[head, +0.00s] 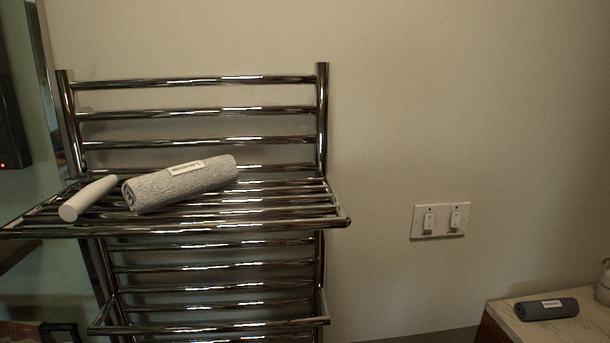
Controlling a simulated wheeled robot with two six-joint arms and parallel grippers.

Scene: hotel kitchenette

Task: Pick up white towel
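A rolled light grey towel (180,184) with a small white label lies on the upper shelf of a chrome towel rack (270,211). It is the palest towel in view, more grey than white. A smooth white cylinder (88,198) lies just to its left on the same shelf; I cannot tell whether it is a towel. A dark grey rolled towel (546,309) with a white label lies on a counter at the lower right. Neither of my grippers shows in the head view.
The rack's chrome bars stand in front of a plain wall (450,100). A switch plate (440,221) is on the wall right of the rack. A light-topped counter (590,333) is at the lower right, with a partly cut-off pale object on it. A lower rack bar (210,327) juts forward.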

